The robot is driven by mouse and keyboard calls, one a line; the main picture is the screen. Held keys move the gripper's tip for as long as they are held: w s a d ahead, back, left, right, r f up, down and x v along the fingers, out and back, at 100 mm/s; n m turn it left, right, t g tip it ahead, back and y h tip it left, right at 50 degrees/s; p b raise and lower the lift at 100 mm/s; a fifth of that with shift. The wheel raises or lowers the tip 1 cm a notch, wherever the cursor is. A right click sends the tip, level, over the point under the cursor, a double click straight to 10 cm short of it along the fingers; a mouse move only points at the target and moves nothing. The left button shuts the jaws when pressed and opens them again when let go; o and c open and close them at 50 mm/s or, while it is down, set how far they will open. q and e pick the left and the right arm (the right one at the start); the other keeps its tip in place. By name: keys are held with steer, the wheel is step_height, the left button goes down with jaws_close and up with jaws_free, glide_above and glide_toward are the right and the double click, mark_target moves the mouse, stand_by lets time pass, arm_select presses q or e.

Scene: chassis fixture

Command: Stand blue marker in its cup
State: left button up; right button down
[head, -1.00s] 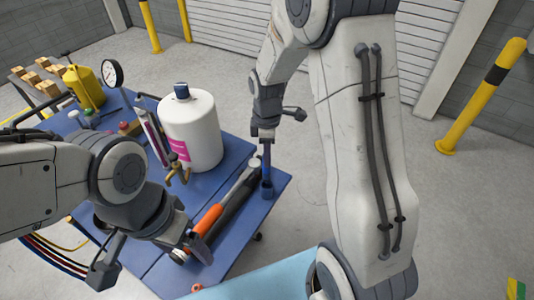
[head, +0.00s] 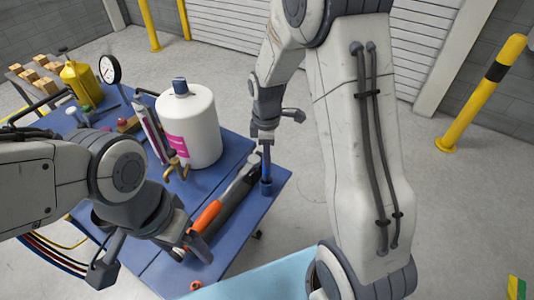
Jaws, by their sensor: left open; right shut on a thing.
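The blue marker (head: 267,160) is upright in my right gripper (head: 265,142), which is shut on its upper part. Its lower end meets the mouth of a small blue cup (head: 266,188) at the right corner of the blue bench top. I cannot tell how deep the marker sits in the cup. My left gripper (head: 148,260) is open and empty, at the front left of the bench, well apart from the marker and cup.
A hammer (head: 207,216) with an orange grip lies left of the cup. A large white bottle (head: 188,128) stands behind it. A gauge (head: 110,69) and a yellow jug (head: 82,85) stand further left. Open floor lies right of the bench.

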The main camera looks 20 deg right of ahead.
steer(key=shift+f+b, duration=1.2)
steer(key=shift+f, duration=0.7)
steer(key=c, duration=0.6)
jaws_free()
steer(key=shift+r, duration=0.1)
step_height(320, 180, up, 9)
steer(key=p, duration=0.8)
steer(key=shift+a, duration=0.1)
